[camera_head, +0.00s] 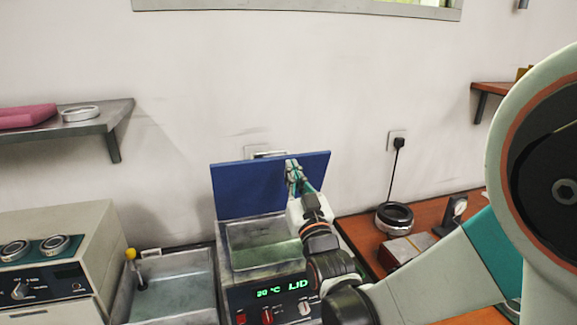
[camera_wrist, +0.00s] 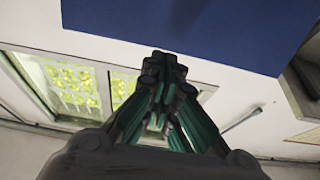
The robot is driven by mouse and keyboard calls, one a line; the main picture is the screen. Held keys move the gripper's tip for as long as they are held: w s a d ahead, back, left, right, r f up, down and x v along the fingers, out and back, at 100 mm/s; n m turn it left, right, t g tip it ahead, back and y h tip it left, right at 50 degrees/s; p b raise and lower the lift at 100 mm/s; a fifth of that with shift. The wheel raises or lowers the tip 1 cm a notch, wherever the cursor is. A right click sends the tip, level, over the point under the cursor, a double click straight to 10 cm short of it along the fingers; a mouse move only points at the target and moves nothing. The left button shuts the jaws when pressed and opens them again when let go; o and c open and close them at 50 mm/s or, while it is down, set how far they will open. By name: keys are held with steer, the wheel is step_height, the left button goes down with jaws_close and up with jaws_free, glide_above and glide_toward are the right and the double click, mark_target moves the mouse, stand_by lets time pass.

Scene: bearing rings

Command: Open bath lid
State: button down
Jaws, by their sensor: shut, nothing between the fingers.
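The blue bath lid (camera_head: 243,190) stands raised, nearly upright, at the back of the bath (camera_head: 262,255), leaving the basin uncovered. A handle (camera_head: 268,154) shows at the lid's top edge. The front panel (camera_head: 268,298) reads "30 °C LID" in green. My gripper (camera_head: 292,165) is shut and empty, in front of the right part of the lid near its top edge. In the wrist view the shut fingers (camera_wrist: 165,65) point towards the blue lid (camera_wrist: 200,25). I cannot tell whether they touch it.
A second open tank (camera_head: 175,285) with a yellow-topped tool (camera_head: 131,254) stands left of the bath, beside a beige instrument (camera_head: 60,255). On the right, a wooden bench (camera_head: 365,235) holds a dark ring device (camera_head: 394,218). A shelf (camera_head: 90,122) juts out at left.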

mark_target(280, 151)
steer(key=x, duration=0.3)
steer(key=shift+w, duration=0.25)
steer(key=shift+r, duration=0.1)
steer(key=shift+g, duration=0.7)
steer(key=p+x, duration=0.1)
steer(key=x, duration=0.2)
steer(key=p+x, duration=0.1)
steer(key=x, duration=0.4)
steer(key=shift+w+r+p, duration=0.25)
steer(key=shift+r+p, duration=0.1)
steer(key=shift+p, duration=0.05)
